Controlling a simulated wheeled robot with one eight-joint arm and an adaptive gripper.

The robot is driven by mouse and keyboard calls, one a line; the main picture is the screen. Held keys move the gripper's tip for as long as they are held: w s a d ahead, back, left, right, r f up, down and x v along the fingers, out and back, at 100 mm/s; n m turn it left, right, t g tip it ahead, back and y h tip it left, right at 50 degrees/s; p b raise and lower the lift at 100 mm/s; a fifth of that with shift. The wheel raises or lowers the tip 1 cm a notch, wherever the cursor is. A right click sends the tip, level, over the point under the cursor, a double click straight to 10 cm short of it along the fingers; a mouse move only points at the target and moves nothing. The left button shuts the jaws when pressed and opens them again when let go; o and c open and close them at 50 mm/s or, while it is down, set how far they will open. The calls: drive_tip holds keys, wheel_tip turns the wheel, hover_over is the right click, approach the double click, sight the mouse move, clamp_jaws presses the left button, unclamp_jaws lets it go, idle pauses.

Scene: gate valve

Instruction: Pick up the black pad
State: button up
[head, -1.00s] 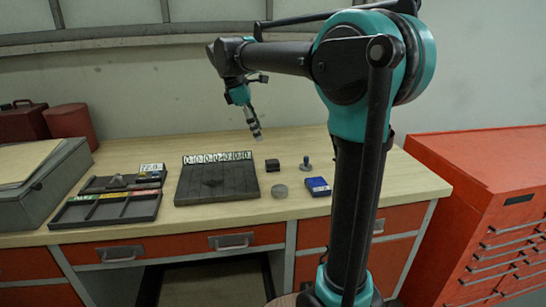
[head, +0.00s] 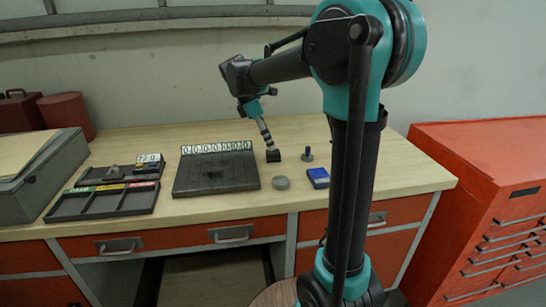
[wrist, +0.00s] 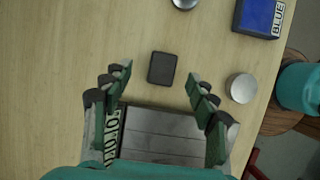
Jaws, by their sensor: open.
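The black pad (head: 274,156) is a small dark square block on the wooden bench, right of the dark digit board. In the wrist view the black pad (wrist: 162,68) lies flat, just beyond and between my fingertips. My gripper (head: 267,140) hangs over the bench at the pad; in the head view its tip overlaps the pad's upper edge. In the wrist view my gripper (wrist: 158,80) is open, with one finger pair to each side and nothing between them. A gap shows between the pad and the fingers; the height above it is hard to tell.
A grey disc (head: 281,183), a small knobbed piece (head: 308,154) and a blue box (head: 318,178) marked BLUE stand close by. The digit board (head: 216,173) is at left, with a compartment tray (head: 103,204) further left. Bare bench lies behind the pad.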

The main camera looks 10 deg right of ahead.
sight(273, 152)
drive_tip(key=shift+s+a+x, duration=0.15)
drive_tip(key=shift+x, duration=1.2)
drive_tip(key=shift+s+a+x, duration=0.1)
drive_tip(key=shift+x, duration=1.25)
drive_tip(key=shift+f, duration=0.1)
clamp_jaws()
wheel_tip(273, 152, up, 20)
